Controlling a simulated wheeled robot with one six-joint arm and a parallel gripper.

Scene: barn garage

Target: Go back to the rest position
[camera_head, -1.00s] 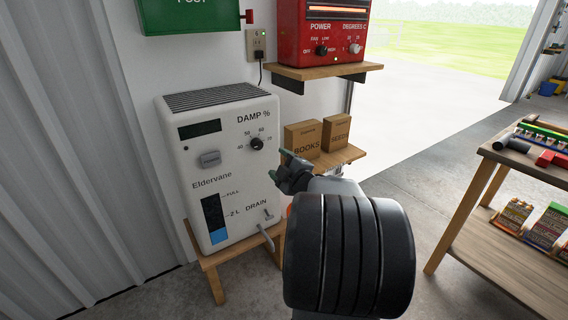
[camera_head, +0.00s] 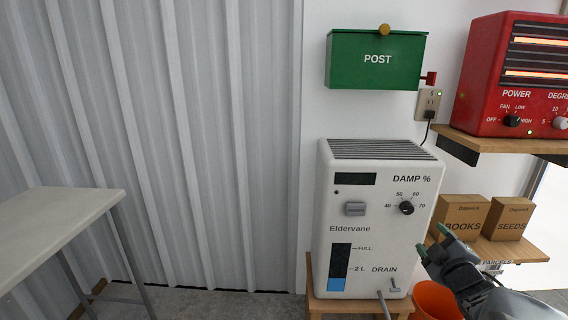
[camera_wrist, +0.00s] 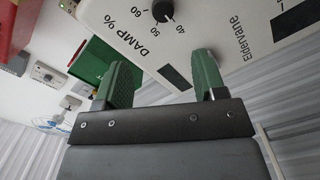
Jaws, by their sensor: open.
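My gripper (camera_head: 432,240) is at the lower right of the head view, in front of the small shelf and beside the white dehumidifier (camera_head: 336,217). Its two green fingers are apart with nothing between them. The wrist view also shows my gripper (camera_wrist: 162,78) open and empty, with the dehumidifier (camera_wrist: 215,25) beyond the fingertips. The dehumidifier has a black DAMP % dial (camera_head: 406,208), a grey button (camera_head: 355,209) and a drain tap at its lower right. It stands on a wooden stand (camera_head: 345,305).
A green POST box (camera_head: 376,60) and a red heater (camera_head: 490,85) are above. BOOKS (camera_head: 462,216) and SEEDS (camera_head: 508,218) boxes stand on a low shelf. An orange bucket (camera_head: 436,300) is below the gripper. A grey table (camera_head: 50,230) is at the left.

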